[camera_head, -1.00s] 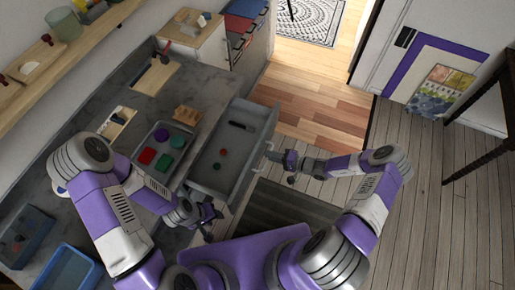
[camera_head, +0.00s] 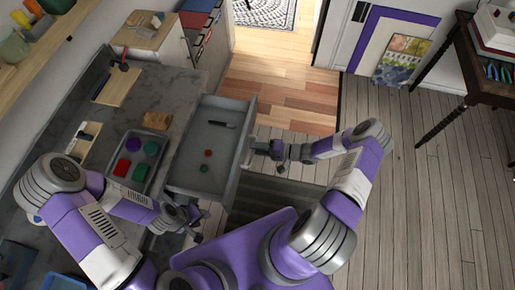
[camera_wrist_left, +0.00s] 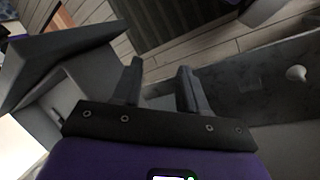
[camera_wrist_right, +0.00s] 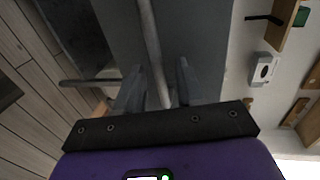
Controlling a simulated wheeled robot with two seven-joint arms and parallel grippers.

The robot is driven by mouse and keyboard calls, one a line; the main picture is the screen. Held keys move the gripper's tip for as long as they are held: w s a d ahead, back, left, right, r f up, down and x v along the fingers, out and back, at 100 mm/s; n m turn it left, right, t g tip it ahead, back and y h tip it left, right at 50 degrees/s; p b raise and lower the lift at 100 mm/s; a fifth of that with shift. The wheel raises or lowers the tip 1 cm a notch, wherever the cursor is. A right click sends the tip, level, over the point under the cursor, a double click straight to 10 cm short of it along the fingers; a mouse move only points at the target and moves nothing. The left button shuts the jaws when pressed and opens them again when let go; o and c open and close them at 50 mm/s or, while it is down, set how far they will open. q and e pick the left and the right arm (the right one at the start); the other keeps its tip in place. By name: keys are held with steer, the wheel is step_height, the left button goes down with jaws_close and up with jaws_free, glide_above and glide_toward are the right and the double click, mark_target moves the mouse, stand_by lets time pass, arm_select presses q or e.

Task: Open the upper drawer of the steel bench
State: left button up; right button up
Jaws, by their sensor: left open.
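The upper drawer (camera_head: 205,175) of the steel bench (camera_head: 190,75) stands pulled well out in the head view. My right gripper (camera_head: 262,150) is at the outer face of the drawer front. In the right wrist view a grey bar (camera_wrist_right: 150,35), apparently the drawer's handle, runs between my right gripper's (camera_wrist_right: 158,85) parted fingers. My left gripper (camera_head: 190,222) is open and empty, low beside the near side of the drawer. In the left wrist view, nothing is between its fingers (camera_wrist_left: 158,80).
A tray (camera_head: 120,185) with red, green and purple items sits on the bench beside the drawer. A dark table (camera_head: 480,85) stands at the far right. The plank floor (camera_head: 440,190) on the right is clear.

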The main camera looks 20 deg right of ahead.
steer(key=shift+s+d, duration=0.1)
steer(key=v, duration=0.7)
steer(key=shift+s+d, duration=0.15)
stand_by(0.5)
